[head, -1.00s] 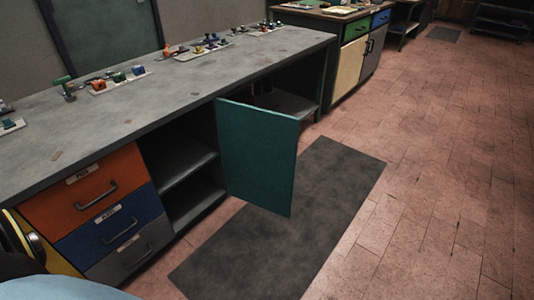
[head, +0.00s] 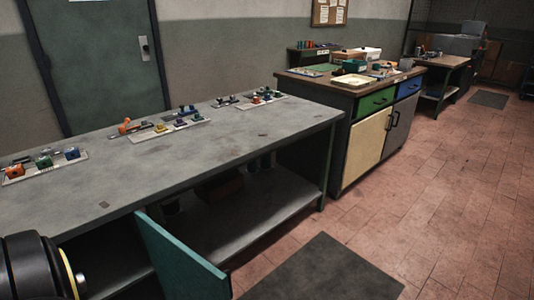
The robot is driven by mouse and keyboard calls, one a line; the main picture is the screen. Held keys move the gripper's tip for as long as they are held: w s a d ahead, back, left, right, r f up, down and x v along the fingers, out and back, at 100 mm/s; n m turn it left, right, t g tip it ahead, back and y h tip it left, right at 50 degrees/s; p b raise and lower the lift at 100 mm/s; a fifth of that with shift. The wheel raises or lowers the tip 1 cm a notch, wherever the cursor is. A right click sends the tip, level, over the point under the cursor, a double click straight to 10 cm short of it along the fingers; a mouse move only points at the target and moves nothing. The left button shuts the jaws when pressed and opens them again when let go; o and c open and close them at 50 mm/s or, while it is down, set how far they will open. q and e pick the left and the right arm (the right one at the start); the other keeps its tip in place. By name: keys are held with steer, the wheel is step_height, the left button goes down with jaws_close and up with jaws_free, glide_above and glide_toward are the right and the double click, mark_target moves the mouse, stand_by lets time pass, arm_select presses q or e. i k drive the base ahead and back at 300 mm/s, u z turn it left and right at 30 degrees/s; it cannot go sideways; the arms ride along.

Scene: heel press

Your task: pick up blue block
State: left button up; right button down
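A small blue block (head: 72,153) sits at the right end of a light tray (head: 30,173) at the left of the grey workbench. A green block (head: 44,162) and an orange block (head: 14,170) stand beside it on the same tray. Small yellow, green and blue pieces stand on a second tray (head: 168,131) further along; their exact shapes are too small to tell. A dark rounded part of my own body fills the lower left corner. Neither of my grippers shows.
The grey workbench (head: 200,165) has a bare front top. A third tray (head: 262,101) lies near the far end. A second bench with a green drawer (head: 376,102) stands beyond. The tiled floor at right is clear.

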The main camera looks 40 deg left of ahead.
mark_target(70, 155)
steer(key=i, duration=1.85)
steer(key=u, duration=3.75)
steer(key=i, duration=0.5)
